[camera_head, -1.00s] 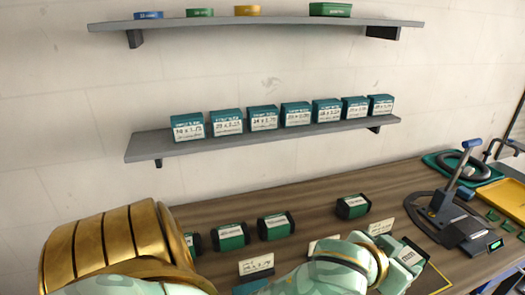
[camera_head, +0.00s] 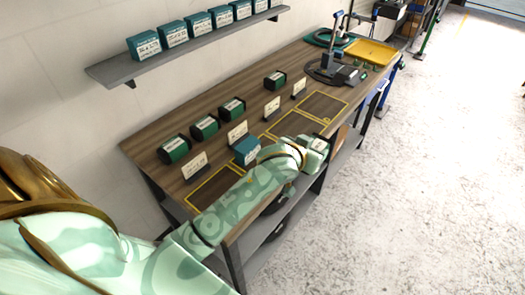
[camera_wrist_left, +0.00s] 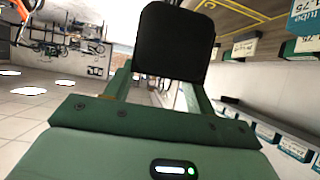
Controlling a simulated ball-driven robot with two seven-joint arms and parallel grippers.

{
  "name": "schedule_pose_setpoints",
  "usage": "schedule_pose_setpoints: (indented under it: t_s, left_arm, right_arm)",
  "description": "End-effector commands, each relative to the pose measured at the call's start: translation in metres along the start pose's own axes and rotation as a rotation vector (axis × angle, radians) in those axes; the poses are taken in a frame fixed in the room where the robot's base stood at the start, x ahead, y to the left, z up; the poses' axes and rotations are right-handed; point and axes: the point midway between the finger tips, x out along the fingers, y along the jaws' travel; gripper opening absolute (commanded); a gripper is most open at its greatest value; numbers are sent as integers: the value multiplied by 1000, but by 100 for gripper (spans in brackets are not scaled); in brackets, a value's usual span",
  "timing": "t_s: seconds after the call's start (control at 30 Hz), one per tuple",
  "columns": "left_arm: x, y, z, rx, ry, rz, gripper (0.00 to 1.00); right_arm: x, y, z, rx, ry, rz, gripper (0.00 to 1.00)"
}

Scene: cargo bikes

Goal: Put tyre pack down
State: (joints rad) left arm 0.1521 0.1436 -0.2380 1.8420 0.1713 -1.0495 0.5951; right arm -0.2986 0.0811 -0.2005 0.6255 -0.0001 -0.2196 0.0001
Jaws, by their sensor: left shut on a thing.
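My left gripper (camera_head: 309,144) is shut on a tyre pack, near the bench's front edge in the head view. The pack's black end (camera_wrist_left: 175,42) shows between the green fingers in the left wrist view; most of its body is hidden. Several dark green tyre packs with white labels stand in a row at the back of the bench, among them a near one (camera_head: 174,149) and a far one (camera_head: 275,80). Yellow-outlined dark areas (camera_head: 322,107) lie along the bench's front, with white cards (camera_head: 272,106) behind them. My right gripper is out of view.
A teal box (camera_head: 246,151) stands on the bench beside my left forearm. A grey wall shelf (camera_head: 115,73) holds several teal boxes. A black stand (camera_head: 325,68) and a yellow tray (camera_head: 370,52) occupy the bench's far end. The outlined area at the far right looks clear.

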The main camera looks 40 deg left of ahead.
Motion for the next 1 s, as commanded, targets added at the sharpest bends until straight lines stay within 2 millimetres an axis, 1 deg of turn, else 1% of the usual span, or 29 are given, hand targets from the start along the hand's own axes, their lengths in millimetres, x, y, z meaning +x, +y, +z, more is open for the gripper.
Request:
schedule_pose_setpoints:
  t_s: [0.17, 0.33, 0.4, 0.53, 0.7, 0.8, 0.9, 1.0]
  left_arm:
    - [11, -43, 19, 8, 1, -7, 6]
    - [19, -92, 40, 7, 0, -7, 6]
    - [28, -102, 56, 4, -2, -4, 6]
    - [37, -119, 73, 2, 0, -3, 6]
    - [42, -128, 82, 2, 2, -1, 6]
    - [47, -137, 94, 3, 0, -3, 6]
    - [56, -135, 110, 0, 0, -1, 6]
    - [59, -135, 116, 1, 2, -1, 6]
  right_arm:
    - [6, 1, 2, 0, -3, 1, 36]
    - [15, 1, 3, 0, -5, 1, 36]
    - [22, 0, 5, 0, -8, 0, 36]
    - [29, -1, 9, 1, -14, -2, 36]
    - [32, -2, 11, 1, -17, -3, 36]
    - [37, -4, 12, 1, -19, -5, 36]
    - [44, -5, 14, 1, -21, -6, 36]
    - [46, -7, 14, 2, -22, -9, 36]
